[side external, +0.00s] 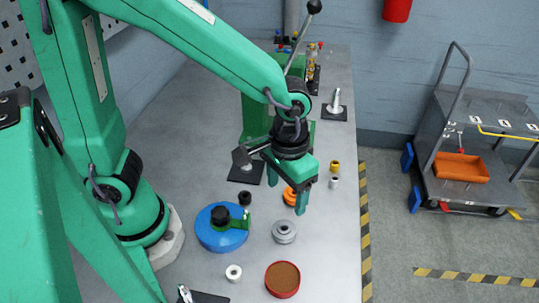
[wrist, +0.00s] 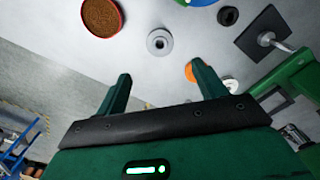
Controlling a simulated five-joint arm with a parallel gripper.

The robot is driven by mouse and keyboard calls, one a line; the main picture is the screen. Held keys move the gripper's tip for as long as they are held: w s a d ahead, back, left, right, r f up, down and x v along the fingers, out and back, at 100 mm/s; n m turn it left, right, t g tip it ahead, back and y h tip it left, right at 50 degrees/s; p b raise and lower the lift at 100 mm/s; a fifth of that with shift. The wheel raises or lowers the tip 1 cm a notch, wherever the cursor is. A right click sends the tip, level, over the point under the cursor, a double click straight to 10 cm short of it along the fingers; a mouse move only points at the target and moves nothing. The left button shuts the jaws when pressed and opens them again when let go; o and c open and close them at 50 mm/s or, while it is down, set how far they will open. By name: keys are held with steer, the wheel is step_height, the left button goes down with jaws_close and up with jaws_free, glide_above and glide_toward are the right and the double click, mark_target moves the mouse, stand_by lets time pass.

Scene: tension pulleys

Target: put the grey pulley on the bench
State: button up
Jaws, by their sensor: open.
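The grey pulley (side external: 284,231) is a small round grooved disc with a hole in its middle. It lies flat on the grey bench (side external: 335,250), and it also shows in the wrist view (wrist: 160,41), just beyond the fingertips. My gripper (side external: 288,197) points down with its two green fingers apart and nothing between them. Its fingers (wrist: 163,75) are also spread in the wrist view. In the side view the fingertips are above and slightly behind the grey pulley, apart from it. An orange pulley (side external: 290,196) is partly hidden behind one finger.
A red-rimmed brown dish (side external: 282,279) and a small white spool (side external: 233,272) stand near the grey pulley. A blue disc (side external: 222,236) with a green arm lies left of it. A black ring (side external: 245,198) and a spindle plate (side external: 336,108) are farther back.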

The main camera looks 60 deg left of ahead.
stand_by(0.4)
steer(key=s+a+r+t, duration=0.2)
steer(key=a+r, duration=0.4)
steer(key=a, duration=0.2)
steer(key=s+a+r+t, duration=0.2)
steer(key=a+r+t, duration=0.1)
steer(key=a+r, duration=0.3)
steer(key=shift+s+a+t, duration=0.3)
steer(key=shift+a, duration=0.55)
